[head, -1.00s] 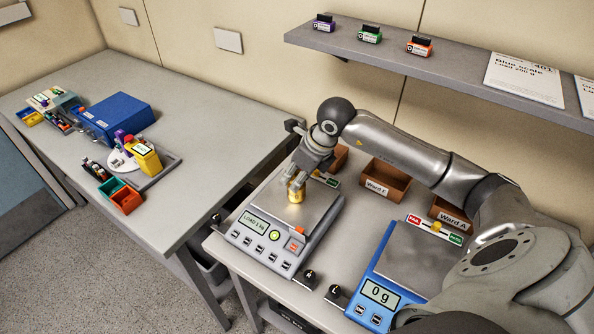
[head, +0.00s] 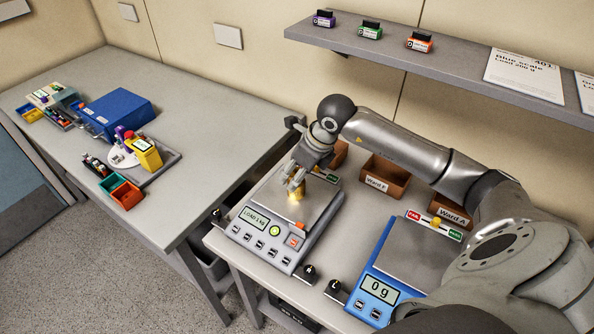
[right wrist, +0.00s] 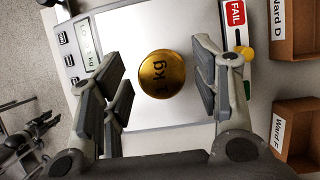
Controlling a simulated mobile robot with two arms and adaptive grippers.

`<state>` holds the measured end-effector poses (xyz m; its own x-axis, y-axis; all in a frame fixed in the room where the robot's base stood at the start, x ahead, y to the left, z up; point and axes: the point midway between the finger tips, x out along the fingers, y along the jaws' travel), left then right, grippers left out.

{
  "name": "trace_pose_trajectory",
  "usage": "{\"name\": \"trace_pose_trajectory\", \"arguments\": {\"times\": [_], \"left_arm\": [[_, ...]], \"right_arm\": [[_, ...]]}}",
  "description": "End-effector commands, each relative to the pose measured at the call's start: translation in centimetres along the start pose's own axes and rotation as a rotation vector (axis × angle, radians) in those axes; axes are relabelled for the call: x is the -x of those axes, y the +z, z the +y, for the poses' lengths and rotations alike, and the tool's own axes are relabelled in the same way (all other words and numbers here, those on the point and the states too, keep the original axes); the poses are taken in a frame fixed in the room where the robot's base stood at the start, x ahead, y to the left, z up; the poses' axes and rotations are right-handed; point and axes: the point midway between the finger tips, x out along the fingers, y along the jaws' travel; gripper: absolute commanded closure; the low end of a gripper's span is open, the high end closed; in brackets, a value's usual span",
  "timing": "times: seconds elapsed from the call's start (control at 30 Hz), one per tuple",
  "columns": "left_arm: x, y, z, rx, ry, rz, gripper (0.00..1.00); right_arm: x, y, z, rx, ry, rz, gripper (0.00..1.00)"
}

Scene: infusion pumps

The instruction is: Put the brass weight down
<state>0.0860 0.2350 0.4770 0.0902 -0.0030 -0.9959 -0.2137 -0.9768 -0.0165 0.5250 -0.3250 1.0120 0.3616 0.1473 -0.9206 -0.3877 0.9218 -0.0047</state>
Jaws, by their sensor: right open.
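The brass weight (head: 296,193), a short gold cylinder, stands on the pan of the grey scale (head: 268,238). In the right wrist view the brass weight (right wrist: 162,74) shows its round top marked 1 kg, with bare pan around it. My right gripper (head: 295,184) is over the pan at the weight. In the right wrist view my right gripper (right wrist: 163,95) is open, with its fingers on either side of the weight and gaps between. The grey scale's display reads LOAD 1 kg. My left gripper is not seen.
A blue scale (head: 380,292) reading 0 g stands to the right. Ward boxes (head: 385,182) stand behind the scales, below a shelf (head: 450,68). Two small dark parts (head: 323,281) show at the front edge. The left table (head: 215,120) has free room on its right.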

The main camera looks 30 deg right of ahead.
Motion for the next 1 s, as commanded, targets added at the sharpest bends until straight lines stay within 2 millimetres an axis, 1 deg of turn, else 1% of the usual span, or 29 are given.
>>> {"name": "trace_pose_trajectory", "arguments": {"times": [0.17, 0.4, 0.5, 0.6, 0.7, 1.0], "left_arm": [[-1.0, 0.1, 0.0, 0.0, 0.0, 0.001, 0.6], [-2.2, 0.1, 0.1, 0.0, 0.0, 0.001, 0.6], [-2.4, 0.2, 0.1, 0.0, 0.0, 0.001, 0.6], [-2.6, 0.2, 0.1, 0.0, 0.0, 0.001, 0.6], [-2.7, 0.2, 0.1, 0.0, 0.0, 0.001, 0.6], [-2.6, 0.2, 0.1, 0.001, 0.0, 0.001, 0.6]], "right_arm": [[2.9, 0.0, -0.1, 0.003, -0.006, -0.005, 0.44], [8.1, 0.0, -0.2, 0.001, -0.006, -0.005, 0.44], [9.8, 0.0, -0.1, 0.001, -0.005, -0.004, 0.44], [11.0, 0.0, -0.1, 0.001, -0.004, -0.003, 0.44], [11.7, 0.0, -0.1, 0.001, -0.003, -0.002, 0.44], [11.9, 0.0, 0.0, 0.0, -0.001, -0.001, 0.44]]}}
